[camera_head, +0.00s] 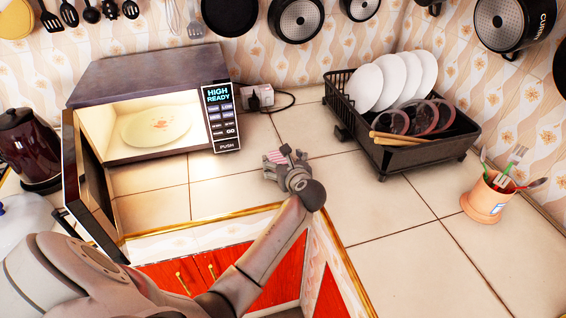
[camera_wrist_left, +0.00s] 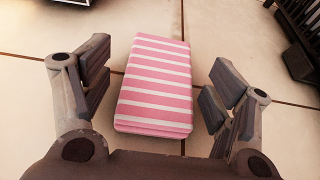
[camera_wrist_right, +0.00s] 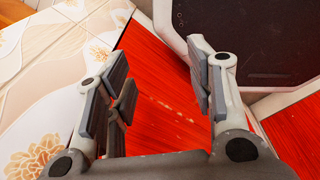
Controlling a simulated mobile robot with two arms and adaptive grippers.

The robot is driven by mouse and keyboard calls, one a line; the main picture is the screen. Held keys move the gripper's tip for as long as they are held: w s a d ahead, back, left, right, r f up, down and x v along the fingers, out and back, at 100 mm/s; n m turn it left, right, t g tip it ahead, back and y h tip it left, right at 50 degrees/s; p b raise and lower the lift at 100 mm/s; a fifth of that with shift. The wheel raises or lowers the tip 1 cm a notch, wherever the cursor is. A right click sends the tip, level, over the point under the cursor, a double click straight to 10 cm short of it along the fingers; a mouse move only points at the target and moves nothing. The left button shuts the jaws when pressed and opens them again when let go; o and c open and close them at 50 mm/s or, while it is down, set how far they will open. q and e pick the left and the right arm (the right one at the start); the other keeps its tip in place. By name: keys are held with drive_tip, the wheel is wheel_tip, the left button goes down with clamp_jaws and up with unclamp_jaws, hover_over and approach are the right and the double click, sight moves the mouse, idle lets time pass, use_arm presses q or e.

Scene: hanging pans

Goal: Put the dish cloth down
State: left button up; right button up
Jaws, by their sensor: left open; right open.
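The dish cloth (camera_wrist_left: 155,85) is a folded pink and white striped block. In the left wrist view it lies on the tiled counter between the open fingers of my left gripper (camera_wrist_left: 158,95), with a gap on each side. In the head view the cloth is mostly hidden by my left gripper (camera_head: 285,160), with a striped bit showing near the fingers. My right gripper (camera_wrist_right: 160,95) is open and empty in the right wrist view, over a red surface; it is not seen in the head view.
An open microwave (camera_head: 150,105) with a plate (camera_head: 157,127) inside stands at the left. A black dish rack (camera_head: 425,150) with plates is at the right, and a utensil pot (camera_head: 487,198) stands near it. Pans hang above. The counter's right front is clear.

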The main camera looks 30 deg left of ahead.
use_arm(q)
drive_tip(key=v, duration=1.1)
drive_tip(key=shift+s+d+r, duration=0.15)
drive_tip(key=shift+s, duration=0.05)
